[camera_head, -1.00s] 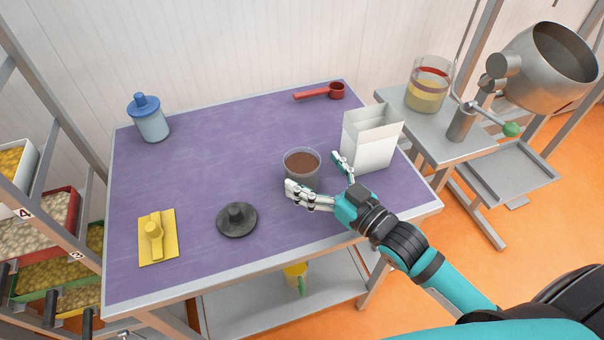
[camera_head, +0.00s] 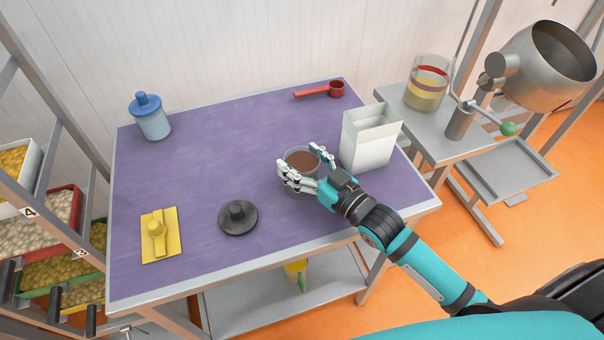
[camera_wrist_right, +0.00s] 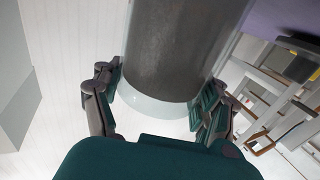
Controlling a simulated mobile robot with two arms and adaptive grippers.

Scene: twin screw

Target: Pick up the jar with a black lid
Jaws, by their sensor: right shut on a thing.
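The jar (camera_head: 301,158) stands open on the purple table, a clear container with brown contents. Its black lid (camera_head: 238,217) lies apart on the table, to the left and nearer the front edge, knob up. My right gripper (camera_head: 308,166) is shut on the jar, with fingers on both sides of it. In the right wrist view the jar (camera_wrist_right: 182,50) fills the space between the fingers (camera_wrist_right: 160,100). My left gripper is not in view.
A white open box (camera_head: 368,148) stands close to the right of the jar. A blue-lidded jar (camera_head: 152,122), a red scoop (camera_head: 318,91) and a yellow item (camera_head: 160,235) are on the table. The table's middle left is clear.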

